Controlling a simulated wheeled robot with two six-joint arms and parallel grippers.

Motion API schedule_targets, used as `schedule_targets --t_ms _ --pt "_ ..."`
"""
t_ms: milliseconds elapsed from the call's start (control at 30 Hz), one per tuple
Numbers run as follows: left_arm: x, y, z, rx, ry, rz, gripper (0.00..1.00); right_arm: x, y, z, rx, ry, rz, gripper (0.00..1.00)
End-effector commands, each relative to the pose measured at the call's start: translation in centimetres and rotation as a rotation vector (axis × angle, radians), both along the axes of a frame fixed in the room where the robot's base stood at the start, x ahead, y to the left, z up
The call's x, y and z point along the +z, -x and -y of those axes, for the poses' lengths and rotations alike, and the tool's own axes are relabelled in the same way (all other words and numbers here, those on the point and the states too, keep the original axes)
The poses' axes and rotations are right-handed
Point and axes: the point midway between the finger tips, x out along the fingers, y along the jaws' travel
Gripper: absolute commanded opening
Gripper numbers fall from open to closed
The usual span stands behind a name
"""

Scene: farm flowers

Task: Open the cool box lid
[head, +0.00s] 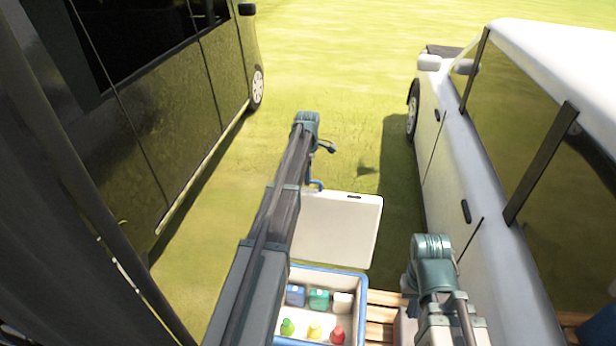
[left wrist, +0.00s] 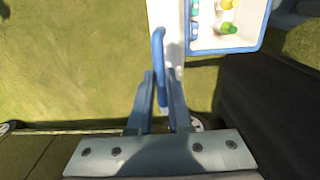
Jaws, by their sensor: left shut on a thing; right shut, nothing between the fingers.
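The cool box (head: 365,285) has a blue rim and an open top, with several coloured items inside. Its white lid (head: 340,228) is swung up and away from the box, on the far side. My left gripper (head: 318,180) is at the lid's upper left edge. In the left wrist view, my left gripper (left wrist: 160,100) is shut on the blue handle (left wrist: 158,50) of the lid. The open box (left wrist: 230,48) also shows there at the top right. My right arm stands to the right of the box, but its fingers cannot be made out.
Wooden slats (head: 382,315) lie under and right of the box. A dark van (head: 150,110) stands on the left and a white vehicle (head: 480,220) close on the right. Open grass (head: 340,80) lies beyond the lid.

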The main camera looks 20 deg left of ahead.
Motion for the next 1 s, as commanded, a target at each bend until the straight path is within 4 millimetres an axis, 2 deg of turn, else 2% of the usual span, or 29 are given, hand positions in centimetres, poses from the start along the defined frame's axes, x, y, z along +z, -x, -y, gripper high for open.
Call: schedule_targets --t_ms 67,333,500,867,900,1000 --pt "0.1 0.5 0.1 0.0 -0.002 0.007 0.0 0.1 0.0 0.0 0.0 0.0 0.0 0.0" --pt "0.8 6.3 1.6 0.0 -0.027 0.106 0.0 0.6 0.0 0.0 -0.001 0.0 0.0 0.0" --pt "0.8 8.5 2.2 0.0 -0.028 0.109 0.0 0.6 0.0 0.0 -0.002 0.0 0.0 0.0" --pt "0.8 8.8 2.3 0.0 -0.028 0.109 0.0 0.7 0.0 0.0 -0.002 0.0 0.0 0.0" --pt "0.8 8.8 2.3 0.0 -0.028 0.109 0.19 0.7 0.0 0.0 -0.002 0.0 0.0 0.0" --pt "0.8 8.8 2.3 0.0 -0.028 0.109 0.37 0.7 0.0 0.0 -0.002 0.0 0.0 0.0"
